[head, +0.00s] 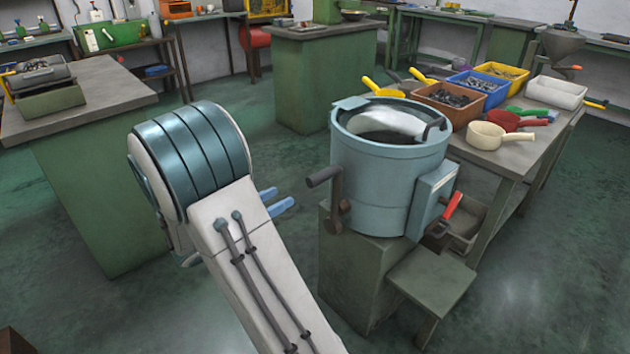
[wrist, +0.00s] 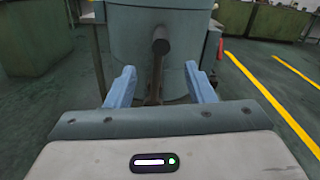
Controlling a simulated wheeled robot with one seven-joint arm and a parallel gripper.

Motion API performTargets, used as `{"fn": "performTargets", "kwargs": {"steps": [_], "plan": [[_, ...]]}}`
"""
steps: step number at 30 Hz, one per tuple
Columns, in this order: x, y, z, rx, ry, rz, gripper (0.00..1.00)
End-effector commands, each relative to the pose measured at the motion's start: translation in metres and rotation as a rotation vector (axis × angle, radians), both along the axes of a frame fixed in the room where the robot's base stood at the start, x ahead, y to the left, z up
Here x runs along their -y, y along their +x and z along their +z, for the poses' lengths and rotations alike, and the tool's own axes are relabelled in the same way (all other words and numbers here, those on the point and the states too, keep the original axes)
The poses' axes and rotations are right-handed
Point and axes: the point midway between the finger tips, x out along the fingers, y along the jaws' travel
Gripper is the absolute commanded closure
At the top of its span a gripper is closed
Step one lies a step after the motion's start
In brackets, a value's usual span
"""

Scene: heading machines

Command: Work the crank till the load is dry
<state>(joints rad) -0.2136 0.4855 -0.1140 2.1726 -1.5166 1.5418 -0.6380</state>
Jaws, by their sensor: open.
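A blue-grey round tub machine (head: 385,165) stands on a green block, with a whitish load (head: 392,121) partly visible inside its open top. Its crank (head: 335,190) is on the left side, with a dark round grip (head: 323,177) pointing left and the arm hanging down. My gripper (head: 279,202) is open and empty, its blue fingers pointing right toward the crank, left of it and apart. In the wrist view the dark grip (wrist: 161,47) points at the camera, centred between my open fingers (wrist: 157,82) and beyond their tips.
A red-handled part (head: 451,206) sits at the tub's right side, above a grey bin. A bench at right holds bins of parts (head: 449,103) and several pans (head: 487,135). A low green step (head: 432,283) stands in front. Floor is open between the left bench (head: 70,100) and the tub.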

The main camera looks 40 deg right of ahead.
Motion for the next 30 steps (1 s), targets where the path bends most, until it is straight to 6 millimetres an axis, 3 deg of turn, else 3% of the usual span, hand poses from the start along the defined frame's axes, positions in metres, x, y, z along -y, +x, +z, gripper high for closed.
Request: {"fn": "performTargets", "kwargs": {"steps": [15,21,30], "plan": [[0.101,0.007,-0.002,0.002,0.002,-0.004,0.51],[0.119,0.009,-0.001,0.001,0.002,-0.001,0.51],[0.122,0.009,-0.001,0.001,0.002,0.001,0.51]]}}
